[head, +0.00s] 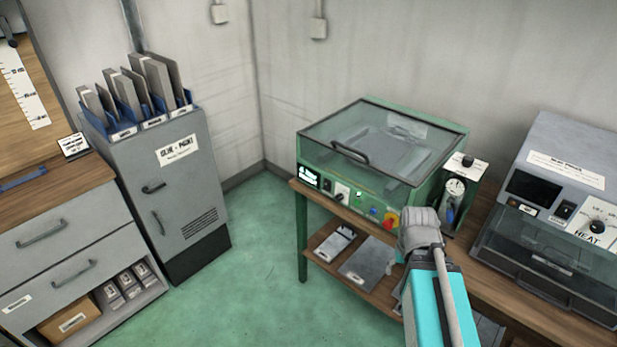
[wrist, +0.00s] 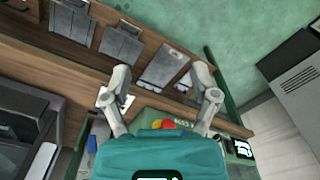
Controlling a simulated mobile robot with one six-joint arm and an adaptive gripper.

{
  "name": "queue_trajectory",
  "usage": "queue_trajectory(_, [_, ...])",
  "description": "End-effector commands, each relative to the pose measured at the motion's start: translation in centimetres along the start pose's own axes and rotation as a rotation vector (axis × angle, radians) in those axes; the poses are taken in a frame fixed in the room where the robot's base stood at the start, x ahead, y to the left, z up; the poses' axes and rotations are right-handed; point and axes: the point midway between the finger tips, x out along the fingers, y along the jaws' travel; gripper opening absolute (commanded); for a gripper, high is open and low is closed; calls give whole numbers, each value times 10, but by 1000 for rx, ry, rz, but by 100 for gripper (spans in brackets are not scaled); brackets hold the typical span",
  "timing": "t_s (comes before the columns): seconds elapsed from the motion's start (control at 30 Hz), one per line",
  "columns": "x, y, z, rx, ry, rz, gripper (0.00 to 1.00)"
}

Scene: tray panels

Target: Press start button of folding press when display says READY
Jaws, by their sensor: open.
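The green machine (head: 312,160) with a clear lid stands on a wooden bench; I take it as the folding press. Along the front are a white knob (head: 342,191), a small green light or button (head: 359,195), a blue button (head: 373,212) and a red and yellow stop button (head: 391,218). I cannot tell which is start. My gripper (wrist: 161,78) is open and empty in the wrist view, above the machine's front edge; my arm hides it in the head view.
A grey heater (head: 566,165) marked HEAT stands right of the press, with a small dial unit (head: 456,190) between them. Flat grey plates (head: 368,260) lie on the lower shelf. A grey cabinet (head: 180,190) stands at left. The green floor between is clear.

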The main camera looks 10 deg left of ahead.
Motion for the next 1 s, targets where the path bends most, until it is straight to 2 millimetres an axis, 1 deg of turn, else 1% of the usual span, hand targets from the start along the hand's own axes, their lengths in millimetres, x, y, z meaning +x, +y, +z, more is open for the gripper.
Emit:
queue_trajectory(0.07, [0, 0, 0, 0, 0, 0, 77])
queue_trajectory(0.1, [0, 0, 0, 0, 0, 0, 73])
queue_trajectory(0.17, [0, 0, 0, 0, 0, 0, 62])
queue_trajectory(0.2, [0, 0, 0, 0, 0, 0, 54])
queue_trajectory(0.27, [0, 0, 0, 0, 0, 0, 43])
queue_trajectory(0.4, [0, 0, 0, 0, 0, 0, 17])
queue_trajectory(0.5, [0, 0, 0, 0, 0, 0, 0])
queue_trajectory(1.0, [0, 0, 0, 0, 0, 0, 0])
